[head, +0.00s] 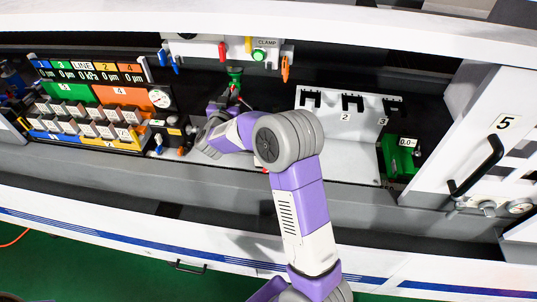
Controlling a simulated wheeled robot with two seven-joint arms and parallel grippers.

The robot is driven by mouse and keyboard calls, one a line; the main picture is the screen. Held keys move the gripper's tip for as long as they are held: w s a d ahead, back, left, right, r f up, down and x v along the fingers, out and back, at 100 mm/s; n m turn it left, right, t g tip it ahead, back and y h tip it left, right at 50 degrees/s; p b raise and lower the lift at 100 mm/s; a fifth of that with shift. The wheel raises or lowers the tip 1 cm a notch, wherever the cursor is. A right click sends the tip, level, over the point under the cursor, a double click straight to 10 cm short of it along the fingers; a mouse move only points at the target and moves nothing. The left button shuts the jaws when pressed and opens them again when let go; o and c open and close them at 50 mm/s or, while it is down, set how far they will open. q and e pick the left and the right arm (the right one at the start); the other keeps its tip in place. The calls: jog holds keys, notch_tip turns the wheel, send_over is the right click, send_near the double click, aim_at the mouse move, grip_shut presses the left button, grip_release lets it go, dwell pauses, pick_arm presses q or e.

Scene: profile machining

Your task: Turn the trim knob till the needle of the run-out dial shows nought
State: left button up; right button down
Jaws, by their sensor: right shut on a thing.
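The run-out dial (160,97) is a small round white gauge at the right end of the coloured panel, left of centre in the head view. Its needle is too small to read. My right arm comes up from the bottom and bends left at a large grey joint. My right gripper (193,131) is at the dark control block just below and right of the dial, shut on the trim knob. The knob itself is hidden by the hand, and the fingertips hardly show. My left gripper is not in view.
The coloured panel (118,96) with numbered blocks stands at the left. A clamp unit (265,43) with a green button is above. A white numbered rack (330,135), a green box (398,158) and a white door (490,120) with a black handle lie to the right.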

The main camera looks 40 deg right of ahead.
jog(key=m+b, duration=0.4)
jog(key=b, duration=0.1)
jog(key=shift+m+b, duration=0.3)
dwell(0.4)
jog(key=shift+f+m+b, duration=0.1)
jog(key=shift+m+b, duration=0.9)
jog(key=shift+b, duration=0.3)
jog(key=c, duration=1)
grip_release()
jog(key=shift+a, duration=0.1)
